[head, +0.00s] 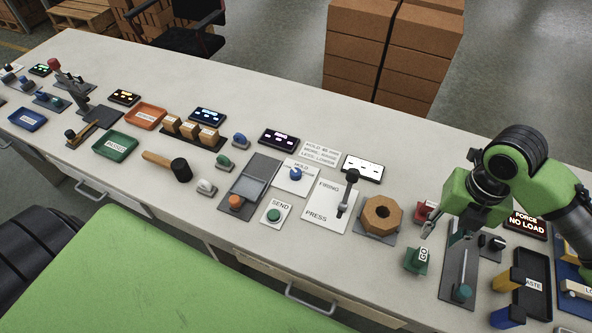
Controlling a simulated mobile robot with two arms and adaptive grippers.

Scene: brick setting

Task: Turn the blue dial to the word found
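A small blue dial (295,173) sits on a white plate (300,188) near the middle of the bench. Markings on the plate are too small to read, so I cannot tell which word the dial points to. My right gripper (444,232) is well to the right of the dial, above the bench near the green GO block (416,260). Its fingers are small and partly lost against the devices behind, so I cannot tell whether it is open or shut. I see nothing held in it. My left gripper is not in view.
Black displays (279,138) and a printed card (321,151) stand behind.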

